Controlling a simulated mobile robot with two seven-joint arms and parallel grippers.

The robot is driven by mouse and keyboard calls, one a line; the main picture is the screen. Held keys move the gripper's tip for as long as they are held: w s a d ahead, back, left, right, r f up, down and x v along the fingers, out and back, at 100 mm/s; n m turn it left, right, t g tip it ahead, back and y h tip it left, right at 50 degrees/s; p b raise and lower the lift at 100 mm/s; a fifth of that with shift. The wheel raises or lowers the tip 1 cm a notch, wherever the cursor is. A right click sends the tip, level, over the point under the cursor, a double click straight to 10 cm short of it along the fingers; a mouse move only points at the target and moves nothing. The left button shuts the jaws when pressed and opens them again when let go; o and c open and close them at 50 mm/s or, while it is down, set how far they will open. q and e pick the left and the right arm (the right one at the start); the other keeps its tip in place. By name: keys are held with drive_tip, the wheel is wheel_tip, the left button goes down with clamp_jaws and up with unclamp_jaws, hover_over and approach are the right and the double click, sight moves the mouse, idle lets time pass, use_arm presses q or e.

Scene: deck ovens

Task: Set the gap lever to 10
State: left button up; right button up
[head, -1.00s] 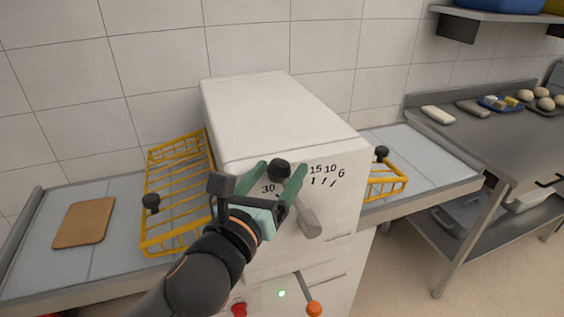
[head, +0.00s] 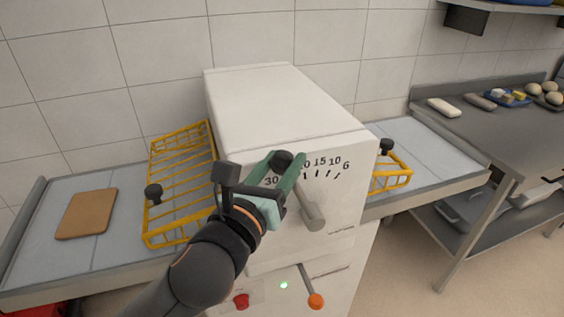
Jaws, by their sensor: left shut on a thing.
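The number scale (head: 320,161) on the machine's front reads 30, a partly covered number ending in 0, then 15, 10 and 6 toward the right. The knob stands between the 30 and the partly covered number. A grey hub (head: 313,215) sits below the scale; the lever's arm is mostly hidden by my gripper. My right gripper is not in view.
Yellow wire guards flank the machine at left (head: 180,190) and right (head: 391,179), over belts. A brown board (head: 86,213) lies on the left belt. An orange-knobbed lever (head: 316,301) and red button (head: 241,301) are below. A steel table (head: 465,130) stands at right.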

use_arm(q)
clamp_jaws()
idle(0.7)
